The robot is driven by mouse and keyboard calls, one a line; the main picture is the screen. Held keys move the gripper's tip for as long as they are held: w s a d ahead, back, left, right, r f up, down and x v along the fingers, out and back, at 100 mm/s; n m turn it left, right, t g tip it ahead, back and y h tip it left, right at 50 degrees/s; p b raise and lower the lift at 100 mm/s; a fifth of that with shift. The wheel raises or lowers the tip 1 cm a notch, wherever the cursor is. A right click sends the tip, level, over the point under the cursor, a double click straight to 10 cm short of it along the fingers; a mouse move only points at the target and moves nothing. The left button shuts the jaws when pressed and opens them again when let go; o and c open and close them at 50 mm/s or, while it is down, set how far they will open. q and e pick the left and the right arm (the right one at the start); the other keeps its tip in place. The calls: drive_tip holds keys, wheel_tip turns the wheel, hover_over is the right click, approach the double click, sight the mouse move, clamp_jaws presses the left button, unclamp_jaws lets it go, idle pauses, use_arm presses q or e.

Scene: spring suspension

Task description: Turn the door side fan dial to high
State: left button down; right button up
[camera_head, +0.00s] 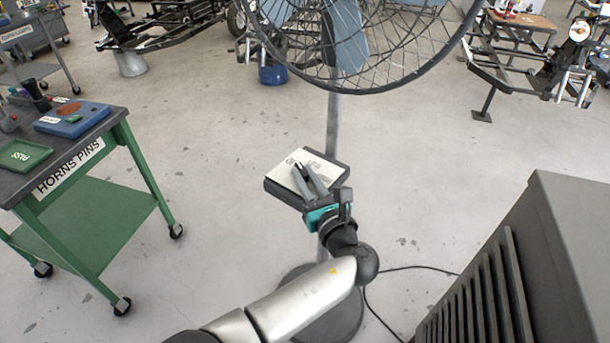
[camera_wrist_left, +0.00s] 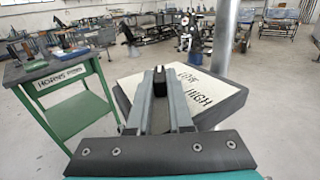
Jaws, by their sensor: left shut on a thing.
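The pedestal fan's control box (camera_head: 322,168) is dark with a cream top face and stands tilted on the fan's pole (camera_head: 333,125). The box also shows in the left wrist view (camera_wrist_left: 222,90), where LOW and HIGH can be read on its face. My left gripper (camera_head: 300,170) is over the box, its two grey fingers closed around the dark dial at the face. In the left wrist view the fingers (camera_wrist_left: 160,78) point away from me with the dark dial between them. The fingers hide most of the dial, so I cannot tell its setting. My right gripper is out of view.
The fan's wire cage (camera_head: 375,50) hangs above the box, and its round base (camera_head: 335,318) is below. A green cart (camera_head: 85,235) labelled HORNS PINS stands left. A grey louvred cabinet (camera_head: 560,240) is close on the right. A black cable crosses the floor.

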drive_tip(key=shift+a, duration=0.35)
